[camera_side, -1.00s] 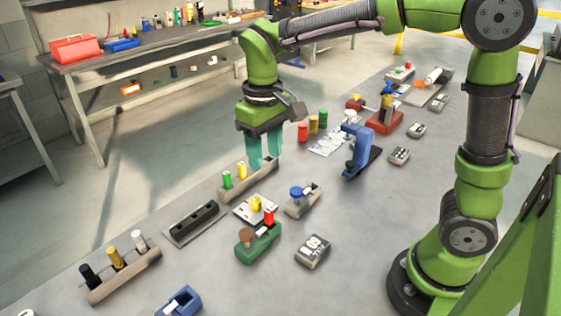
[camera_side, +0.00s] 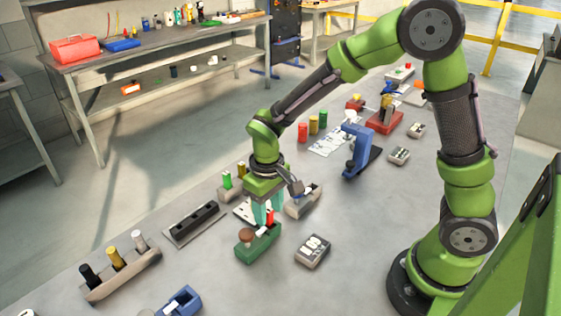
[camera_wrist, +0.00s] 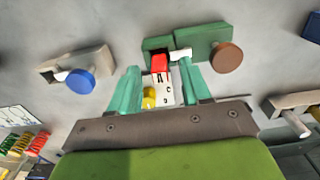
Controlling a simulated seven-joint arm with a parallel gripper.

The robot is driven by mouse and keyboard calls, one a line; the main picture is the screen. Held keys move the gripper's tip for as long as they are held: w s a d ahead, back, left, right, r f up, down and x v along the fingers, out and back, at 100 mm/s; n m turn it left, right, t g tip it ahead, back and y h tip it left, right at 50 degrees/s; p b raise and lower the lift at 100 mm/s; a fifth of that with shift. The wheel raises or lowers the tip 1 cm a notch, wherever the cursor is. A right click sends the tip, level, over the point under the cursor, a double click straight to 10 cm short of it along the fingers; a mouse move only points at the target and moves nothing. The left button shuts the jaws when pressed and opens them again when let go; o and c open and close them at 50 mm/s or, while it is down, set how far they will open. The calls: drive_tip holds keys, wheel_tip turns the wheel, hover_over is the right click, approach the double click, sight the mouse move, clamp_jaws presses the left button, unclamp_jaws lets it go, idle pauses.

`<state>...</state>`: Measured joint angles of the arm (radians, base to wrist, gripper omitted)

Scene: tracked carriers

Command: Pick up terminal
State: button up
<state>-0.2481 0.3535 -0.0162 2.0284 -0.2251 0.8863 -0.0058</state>
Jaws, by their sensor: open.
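No part is labelled terminal, so I cannot tell for certain which thing it is. A red cylinder (camera_side: 270,217) stands upright at the green fixture (camera_side: 258,241) with a brown knob; it also shows in the wrist view (camera_wrist: 159,64). My gripper (camera_side: 264,218) points down here with its teal fingers apart. In the wrist view, my gripper (camera_wrist: 162,74) has one finger on each side of the red cylinder, with gaps. A white lettered plate (camera_wrist: 166,90) and a yellow cylinder (camera_wrist: 150,98) also show between the fingers. Finger height above the parts is unclear.
A grey fixture with a blue knob (camera_wrist: 80,80) stands close by. A grey rack (camera_side: 232,194) with a green cylinder is behind my gripper. A small grey box (camera_side: 313,251) lies to the right. A black-slotted block (camera_side: 194,222) lies left. Bare table separates these.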

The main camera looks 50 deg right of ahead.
drive_tip(key=shift+f, duration=0.65)
clamp_jaws()
drive_tip(key=shift+r, duration=0.15)
